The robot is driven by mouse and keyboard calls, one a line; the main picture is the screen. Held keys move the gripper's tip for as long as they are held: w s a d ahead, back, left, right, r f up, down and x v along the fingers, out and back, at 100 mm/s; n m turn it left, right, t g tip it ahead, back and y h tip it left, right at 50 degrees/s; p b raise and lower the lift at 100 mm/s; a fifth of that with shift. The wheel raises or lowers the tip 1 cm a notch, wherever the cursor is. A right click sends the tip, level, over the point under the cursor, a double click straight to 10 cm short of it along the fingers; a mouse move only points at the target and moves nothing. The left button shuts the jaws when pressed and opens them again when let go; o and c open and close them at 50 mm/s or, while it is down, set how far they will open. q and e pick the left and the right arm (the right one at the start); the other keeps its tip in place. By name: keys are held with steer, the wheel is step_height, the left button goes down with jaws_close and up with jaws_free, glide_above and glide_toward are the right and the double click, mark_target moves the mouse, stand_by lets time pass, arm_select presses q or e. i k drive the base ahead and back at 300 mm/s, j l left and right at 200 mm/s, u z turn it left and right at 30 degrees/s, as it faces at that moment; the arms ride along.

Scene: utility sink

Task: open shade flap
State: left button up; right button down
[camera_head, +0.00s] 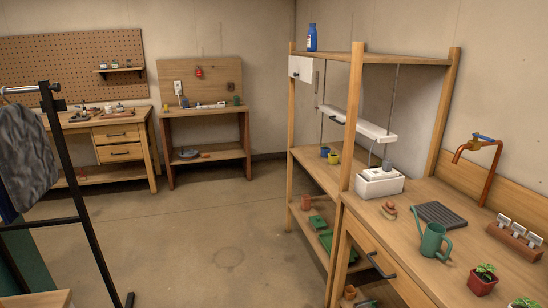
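A long white panel (362,124) with a small dark handle hangs inside the wooden shelf unit at the right; it looks like the shade flap. It lies roughly level between thin upright rods, above a white box-shaped unit on the bench. How far it can swing I cannot tell. A smaller white plate (301,68) sits at the top left of the same shelf unit. Neither of my grippers shows in the head view.
The wooden bench (455,220) at right holds a green watering can (433,241), a dark tray (440,214), potted plants and a copper tap (476,160). A black rack with grey cloth (25,155) stands at left. The middle floor (215,225) is clear.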

mark_target(300, 68)
steer(key=i+z, duration=0.1)
steer(key=i, duration=2.4)
